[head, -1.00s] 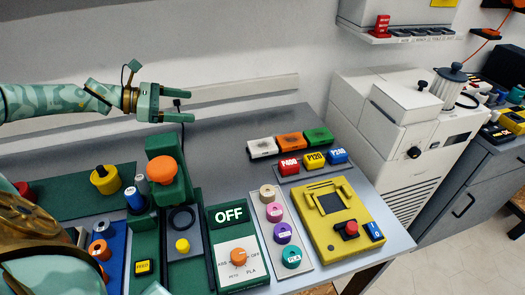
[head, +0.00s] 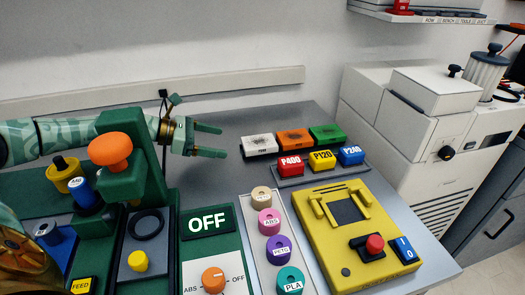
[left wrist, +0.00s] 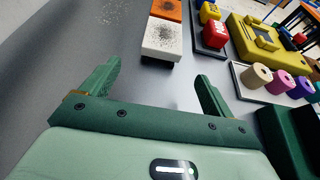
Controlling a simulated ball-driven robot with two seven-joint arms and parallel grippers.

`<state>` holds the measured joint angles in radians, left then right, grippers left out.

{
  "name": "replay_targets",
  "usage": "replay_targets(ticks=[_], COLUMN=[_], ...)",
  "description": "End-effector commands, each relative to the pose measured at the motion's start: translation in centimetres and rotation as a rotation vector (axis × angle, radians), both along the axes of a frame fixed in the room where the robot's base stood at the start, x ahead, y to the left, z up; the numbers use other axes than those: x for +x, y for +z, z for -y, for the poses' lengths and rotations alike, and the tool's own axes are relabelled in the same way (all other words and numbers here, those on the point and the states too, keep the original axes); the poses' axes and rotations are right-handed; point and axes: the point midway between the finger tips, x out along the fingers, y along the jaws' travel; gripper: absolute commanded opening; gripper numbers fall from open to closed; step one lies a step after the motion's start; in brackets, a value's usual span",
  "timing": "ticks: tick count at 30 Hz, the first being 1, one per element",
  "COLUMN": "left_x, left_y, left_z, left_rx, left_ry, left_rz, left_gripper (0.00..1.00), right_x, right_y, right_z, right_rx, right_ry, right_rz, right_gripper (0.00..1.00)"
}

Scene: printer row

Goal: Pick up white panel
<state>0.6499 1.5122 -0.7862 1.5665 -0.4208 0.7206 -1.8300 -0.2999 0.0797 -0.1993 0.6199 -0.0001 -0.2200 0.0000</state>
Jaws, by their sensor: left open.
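The white panel (head: 259,146) is a small block with a dark speckled top. It lies on the grey table, at the left end of a row with an orange and a green panel. It also shows in the left wrist view (left wrist: 162,40), ahead of the fingers. My left gripper (head: 216,141) is open and empty, just left of the white panel and apart from it. In the left wrist view the two fingers (left wrist: 158,92) are spread, with bare table between them. My right gripper cannot be made out.
An orange panel (head: 294,141) and a green panel (head: 327,135) sit right of the white one. Red P400 (head: 290,165), yellow P120 and blue P240 blocks stand in front on a tray. A yellow device (head: 345,245) and labelled spools (head: 269,222) are nearer.

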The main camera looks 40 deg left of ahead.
Motion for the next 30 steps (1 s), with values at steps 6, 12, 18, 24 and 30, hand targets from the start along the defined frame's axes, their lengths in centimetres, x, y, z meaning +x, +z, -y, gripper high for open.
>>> replay_targets(ticks=[6,12,18,24,30], left_x=[1.5,3.6,4.9,4.9,4.9], left_y=[-0.7,-1.6,-2.2,-2.2,-2.2], left_z=[1.2,3.2,4.3,4.3,4.3], left_rx=[0.0,-0.002,0.0,0.001,0.001], left_ry=[0.001,-0.001,0.001,0.002,0.002], left_rz=[0.002,0.003,0.002,0.0,0.0], left_gripper=[0.87,0.87,0.87,0.87,0.38], right_x=[-0.3,-1.0,-1.0,-1.0,-1.0], right_y=[-0.6,-1.7,-1.9,-1.8,-1.8], right_z=[-0.2,-0.2,-0.2,-0.1,0.1], right_rx=[0.003,0.002,0.002,0.001,-0.001], right_ry=[0.0,0.0,0.002,0.003,0.004], right_rz=[-0.008,-0.023,-0.027,-0.026,-0.026], right_gripper=[0.36,0.36,0.36,0.36,0.36])
